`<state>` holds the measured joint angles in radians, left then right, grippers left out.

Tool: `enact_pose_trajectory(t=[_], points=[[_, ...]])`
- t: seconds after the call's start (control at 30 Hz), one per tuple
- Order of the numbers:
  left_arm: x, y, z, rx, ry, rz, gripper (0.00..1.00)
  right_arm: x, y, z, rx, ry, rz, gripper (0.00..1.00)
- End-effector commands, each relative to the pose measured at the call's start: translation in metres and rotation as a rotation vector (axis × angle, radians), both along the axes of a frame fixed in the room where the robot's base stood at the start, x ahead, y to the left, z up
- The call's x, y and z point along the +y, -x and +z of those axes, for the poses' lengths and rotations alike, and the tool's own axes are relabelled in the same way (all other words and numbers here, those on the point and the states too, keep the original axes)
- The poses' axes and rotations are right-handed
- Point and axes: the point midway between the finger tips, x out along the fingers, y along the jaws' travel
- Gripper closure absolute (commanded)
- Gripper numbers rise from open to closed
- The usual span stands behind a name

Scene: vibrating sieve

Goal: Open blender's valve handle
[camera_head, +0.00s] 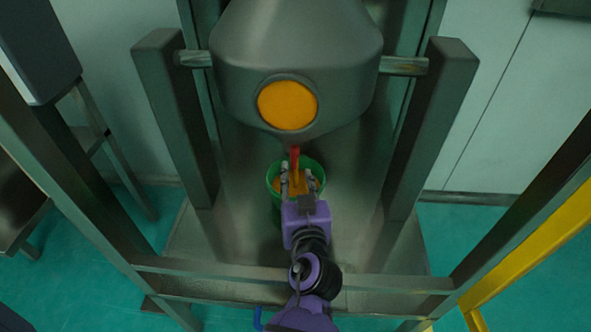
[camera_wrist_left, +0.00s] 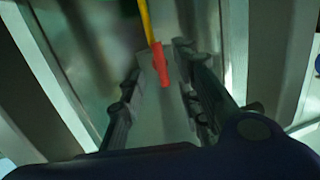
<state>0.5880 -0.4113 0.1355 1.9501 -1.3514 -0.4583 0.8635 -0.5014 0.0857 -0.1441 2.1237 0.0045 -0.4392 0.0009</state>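The blender (camera_head: 297,45) is a large grey vessel hung between two posts, with a round orange disc on its front. Its valve handle (camera_head: 294,156) shows as a narrow red piece below the vessel. In the left wrist view the red handle (camera_wrist_left: 160,64) hangs at the end of a thin yellow bar. My left gripper (camera_head: 298,178) is open, its fingers pointing toward the handle. In the wrist view the handle appears between the spread fingers, with visible gaps on both sides. No contact shows. My right gripper is not in view.
A green bucket (camera_head: 273,177) stands below the blender, partly hidden by my left gripper; orange shows inside. Grey frame posts (camera_head: 180,115) flank it, and a low crossbar (camera_head: 220,272) runs in front. A yellow rail (camera_head: 530,245) stands at the right.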

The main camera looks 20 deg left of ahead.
Motion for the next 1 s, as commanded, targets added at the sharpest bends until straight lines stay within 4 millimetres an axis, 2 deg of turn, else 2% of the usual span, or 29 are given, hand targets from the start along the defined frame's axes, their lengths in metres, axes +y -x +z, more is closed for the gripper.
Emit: enact_pose_trajectory(t=[0.2,0.77,0.87,1.0], points=[[-0.009,0.019,0.002,0.001,0.0,0.0,0.69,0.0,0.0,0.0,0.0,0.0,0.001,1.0],[-0.01,0.021,0.004,0.001,-0.003,-0.001,0.69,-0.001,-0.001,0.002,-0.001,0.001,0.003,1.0],[-0.009,0.026,0.01,0.007,-0.013,-0.012,0.69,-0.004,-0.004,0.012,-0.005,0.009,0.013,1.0],[-0.005,0.044,0.026,0.031,-0.048,-0.055,0.69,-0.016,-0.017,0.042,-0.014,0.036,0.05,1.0]])
